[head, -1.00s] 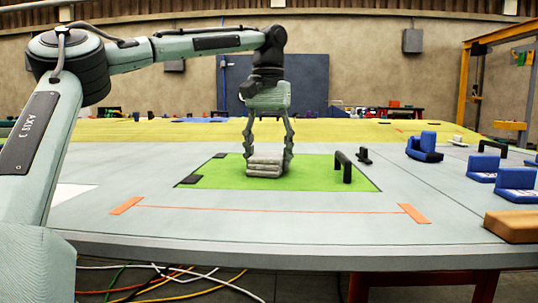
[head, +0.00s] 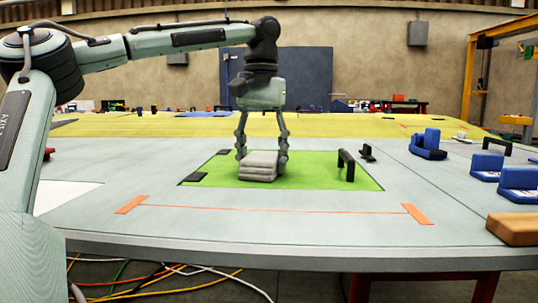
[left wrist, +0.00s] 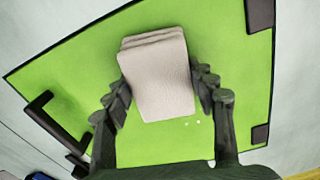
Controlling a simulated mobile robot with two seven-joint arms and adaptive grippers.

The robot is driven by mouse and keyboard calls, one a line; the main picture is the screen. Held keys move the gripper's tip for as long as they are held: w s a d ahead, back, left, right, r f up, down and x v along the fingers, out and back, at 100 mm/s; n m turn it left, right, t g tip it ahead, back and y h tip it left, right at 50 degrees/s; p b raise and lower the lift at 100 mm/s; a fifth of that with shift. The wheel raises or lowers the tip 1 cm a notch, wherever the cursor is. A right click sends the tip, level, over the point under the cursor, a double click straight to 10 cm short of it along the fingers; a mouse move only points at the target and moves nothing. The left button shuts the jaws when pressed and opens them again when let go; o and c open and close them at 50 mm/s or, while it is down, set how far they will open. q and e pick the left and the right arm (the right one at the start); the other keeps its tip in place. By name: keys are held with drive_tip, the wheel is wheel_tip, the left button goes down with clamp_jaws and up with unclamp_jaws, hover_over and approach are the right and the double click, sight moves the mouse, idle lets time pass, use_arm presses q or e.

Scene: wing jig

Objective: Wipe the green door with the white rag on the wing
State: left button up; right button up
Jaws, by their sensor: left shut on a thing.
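The green door (head: 318,180) lies flat in the wing's grey top, with a black handle (head: 347,165) at its right. The white rag (head: 259,166) is a thick folded pad, greyish white, and appears to rest on the door left of its middle. My left gripper (head: 262,160) points down from above with its fingers on either side of the rag, shut on it. In the left wrist view the rag (left wrist: 160,80) sits between the two fingers, over the green door (left wrist: 75,75). My right gripper is not in view.
Black hinge-like pieces (head: 194,179) sit at the door's left edge. Orange marks (head: 417,214) lie in front of it. Blue blocks (head: 428,144) and a brown block (head: 512,228) stand at the right. The wing surface (head: 270,225) in front is clear.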

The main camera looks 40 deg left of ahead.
sight(263, 152)
use_arm(q)
drive_tip(key=shift+a+f, duration=0.1)
drive_tip(key=shift+a, duration=0.2)
drive_tip(key=shift+w+a, duration=1.15)
drive_tip(key=shift+w, duration=0.25)
drive_tip(key=shift+w+a, duration=1.2)
drive_tip(key=shift+w, duration=0.2)
drive_tip(key=shift+w+a, duration=1.15)
drive_tip(key=shift+w, duration=0.25)
drive_tip(key=shift+s+d+b, duration=0.35)
drive_tip(key=shift+s+d, duration=0.6)
drive_tip(key=shift+s, duration=0.2)
drive_tip(key=shift+s+d+b, duration=0.3)
drive_tip(key=shift+s+d, duration=0.6)
drive_tip(key=shift+s, duration=0.2)
drive_tip(key=shift+s+d+p, duration=0.4)
drive_tip(key=shift+s+d, duration=1.4)
drive_tip(key=shift+s, duration=0.3)
drive_tip(key=shift+r, duration=3.15)
